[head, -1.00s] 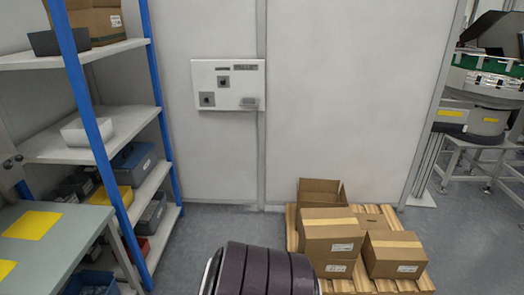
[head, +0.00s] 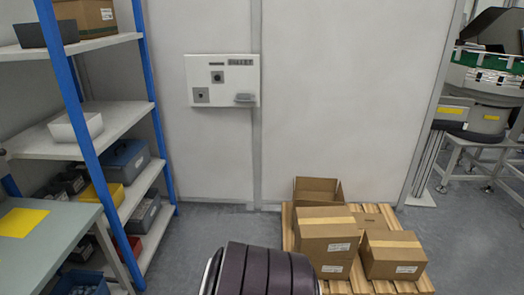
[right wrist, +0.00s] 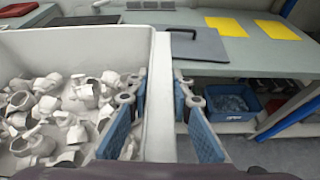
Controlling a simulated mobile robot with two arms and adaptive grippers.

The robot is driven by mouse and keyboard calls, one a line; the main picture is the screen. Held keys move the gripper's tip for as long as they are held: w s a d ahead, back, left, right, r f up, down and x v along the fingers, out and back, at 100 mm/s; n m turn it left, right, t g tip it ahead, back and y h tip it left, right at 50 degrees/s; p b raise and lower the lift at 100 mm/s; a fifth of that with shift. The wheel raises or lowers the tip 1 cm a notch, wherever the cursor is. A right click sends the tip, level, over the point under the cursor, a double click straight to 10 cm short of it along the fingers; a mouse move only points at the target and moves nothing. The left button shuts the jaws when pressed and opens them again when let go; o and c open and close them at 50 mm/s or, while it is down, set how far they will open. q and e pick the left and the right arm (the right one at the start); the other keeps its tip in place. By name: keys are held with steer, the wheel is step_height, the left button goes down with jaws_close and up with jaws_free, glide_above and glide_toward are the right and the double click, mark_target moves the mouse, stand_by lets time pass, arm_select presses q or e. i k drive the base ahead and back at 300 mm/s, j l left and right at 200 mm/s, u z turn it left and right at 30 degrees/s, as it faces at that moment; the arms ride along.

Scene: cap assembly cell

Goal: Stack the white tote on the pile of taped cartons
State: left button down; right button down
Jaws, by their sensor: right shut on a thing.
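The white tote (right wrist: 75,42) fills the left of the right wrist view and holds many small white parts. My right gripper (right wrist: 160,105) has its two blue-padded fingers on either side of the tote's side wall and is shut on it. The taped cartons stand on a wooden pallet (head: 365,287) in the head view: a two-high stack with a taped top carton (head: 325,228), a closed carton (head: 393,252) to its right, and others behind. Neither gripper nor the held tote shows in the head view.
A blue-posted shelf (head: 120,143) with bins stands at left, beside a grey-green table (head: 60,232). A wall box (head: 222,95) hangs behind. A machine (head: 485,110) stands at far right. Bare floor (head: 215,232) lies between shelf and pallet. One carton (head: 317,187) behind the stack looks open.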

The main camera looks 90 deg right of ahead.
mark_target(326, 221)
steer(key=k+l, duration=0.1)
steer(key=l, duration=0.3)
steer(key=k+l, duration=0.1)
steer(key=l, duration=0.25)
steer(key=k+l, duration=0.15)
steer(key=l, duration=0.25)
steer(key=k+l, duration=0.1)
steer(key=l, duration=0.25)
steer(key=k+l, duration=0.1)
steer(key=l, duration=0.3)
steer(key=k+l, duration=0.1)
steer(key=l, duration=0.25)
steer(key=l+z, duration=0.3)
steer(key=k+l+z, duration=0.1)
steer(key=z, duration=2.6)
